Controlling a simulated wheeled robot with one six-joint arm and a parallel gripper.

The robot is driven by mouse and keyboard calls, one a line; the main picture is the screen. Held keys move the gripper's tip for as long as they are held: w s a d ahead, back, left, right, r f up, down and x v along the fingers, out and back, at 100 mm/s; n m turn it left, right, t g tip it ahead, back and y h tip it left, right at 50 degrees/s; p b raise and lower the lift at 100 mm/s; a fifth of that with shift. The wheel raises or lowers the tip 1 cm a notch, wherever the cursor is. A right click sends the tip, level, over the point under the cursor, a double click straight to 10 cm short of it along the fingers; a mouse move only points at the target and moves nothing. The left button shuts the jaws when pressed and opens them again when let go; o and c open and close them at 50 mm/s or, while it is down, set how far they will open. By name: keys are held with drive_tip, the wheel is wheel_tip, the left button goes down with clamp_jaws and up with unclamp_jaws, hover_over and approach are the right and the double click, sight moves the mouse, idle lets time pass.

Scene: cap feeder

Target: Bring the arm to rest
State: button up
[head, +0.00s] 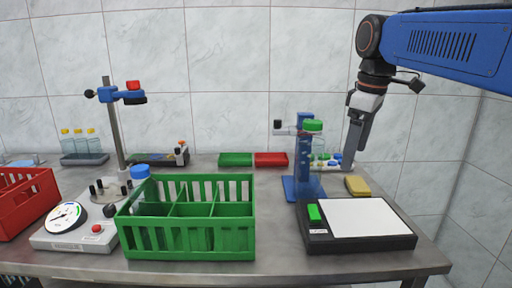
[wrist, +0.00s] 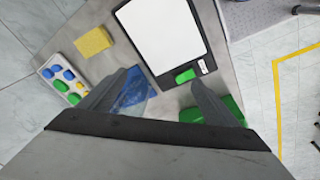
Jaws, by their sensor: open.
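My gripper (head: 356,132) hangs from the blue arm at the right of the head view, above the back right part of the table and pointing down. In the wrist view its two dark fingers (wrist: 160,95) stand wide apart, with nothing between them that they grip. Below them the wrist view shows a blue stand (wrist: 132,90) and the black-framed white pad (wrist: 163,38). The gripper is clear of the table and holds nothing.
A blue stand (head: 290,188) with a green-capped bottle (head: 313,128), a white pad (head: 362,217) and a yellow sponge (head: 357,185) are near the gripper. A green crate (head: 185,252), a gauge device (head: 66,240) and a red crate (head: 50,190) stand further left.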

drive_tip(key=s+f+m, duration=0.2)
drive_tip(key=s+f, duration=0.3)
drive_tip(key=s+d+f+m+t, duration=0.1)
drive_tip(key=s+f+m, duration=0.2)
drive_tip(key=s+f, duration=0.2)
drive_tip(key=s+d+f+m+t, duration=0.1)
drive_tip(key=s+f+m, duration=0.1)
drive_tip(key=s+f, duration=0.3)
drive_tip(key=shift+d+f+m, duration=0.2)
drive_tip(key=shift+f+m, duration=0.05)
drive_tip(key=shift+m, duration=0.05)
drive_tip(key=s+d+f+m, duration=0.1)
drive_tip(key=s+f, duration=0.1)
drive_tip(key=f, duration=0.3)
drive_tip(key=s+d+f+m+t, duration=0.1)
drive_tip(key=s+f, duration=0.2)
drive_tip(key=f, duration=0.2)
drive_tip(key=shift+s+f+m, duration=0.25)
drive_tip(key=shift+m, duration=0.05)
